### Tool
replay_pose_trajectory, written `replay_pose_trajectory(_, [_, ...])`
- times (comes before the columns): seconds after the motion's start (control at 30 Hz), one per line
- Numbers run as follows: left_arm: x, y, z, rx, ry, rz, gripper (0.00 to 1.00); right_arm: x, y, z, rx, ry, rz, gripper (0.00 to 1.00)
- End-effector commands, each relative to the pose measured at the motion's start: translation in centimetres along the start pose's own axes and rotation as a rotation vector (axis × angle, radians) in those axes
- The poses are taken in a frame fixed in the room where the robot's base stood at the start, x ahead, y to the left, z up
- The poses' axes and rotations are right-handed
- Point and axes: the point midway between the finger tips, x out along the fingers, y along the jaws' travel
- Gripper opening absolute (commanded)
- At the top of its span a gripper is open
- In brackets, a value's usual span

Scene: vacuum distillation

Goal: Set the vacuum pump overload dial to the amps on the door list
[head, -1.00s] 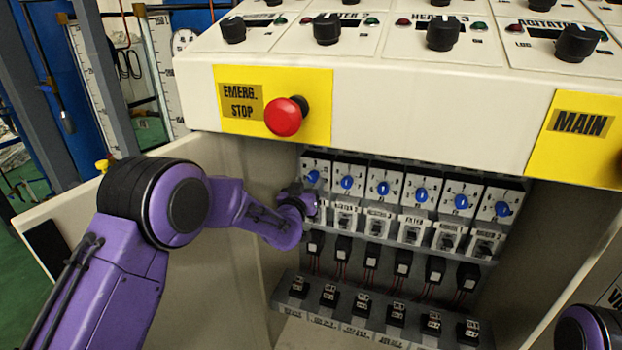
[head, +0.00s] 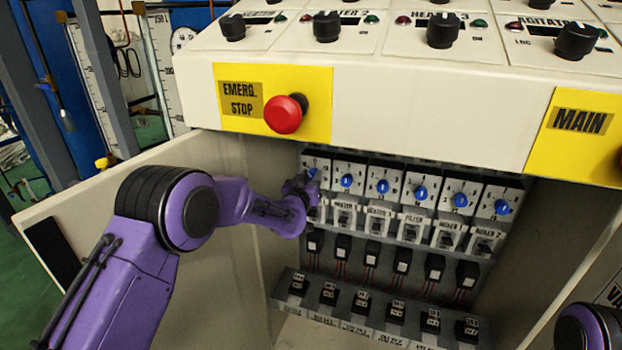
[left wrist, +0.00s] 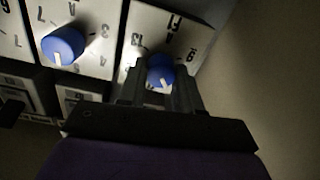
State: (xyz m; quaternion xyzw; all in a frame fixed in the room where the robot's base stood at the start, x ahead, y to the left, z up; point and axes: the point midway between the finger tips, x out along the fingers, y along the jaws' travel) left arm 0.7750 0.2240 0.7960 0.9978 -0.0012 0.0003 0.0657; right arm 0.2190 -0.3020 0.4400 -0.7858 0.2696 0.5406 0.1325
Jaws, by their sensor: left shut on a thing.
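A row of white overload units with blue dials runs inside the open cabinet. My left gripper (head: 303,187) is at the leftmost unit and is shut on its blue dial (head: 312,173). In the left wrist view the fingers (left wrist: 160,82) sit on both sides of this dial (left wrist: 160,68). Its white pointer mark shows between the fingers, towards the gripper. Numbers on its plate show partly around it; I cannot read the exact setting. The label under this unit is hidden by my gripper. No door list is readable. My right gripper is out of view.
The neighbouring dial (head: 347,181) is close beside my gripper. The cabinet side wall is on the other side. The overhanging console with the red emergency stop (head: 284,115) is above.

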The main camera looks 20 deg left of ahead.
Motion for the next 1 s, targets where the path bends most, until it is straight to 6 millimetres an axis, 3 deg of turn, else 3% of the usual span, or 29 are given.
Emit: replay_pose_trajectory(1.0, [-0.02, 0.10, 0.23, 0.660, 0.020, 0.003, 0.03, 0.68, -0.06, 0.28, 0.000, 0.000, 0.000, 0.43])
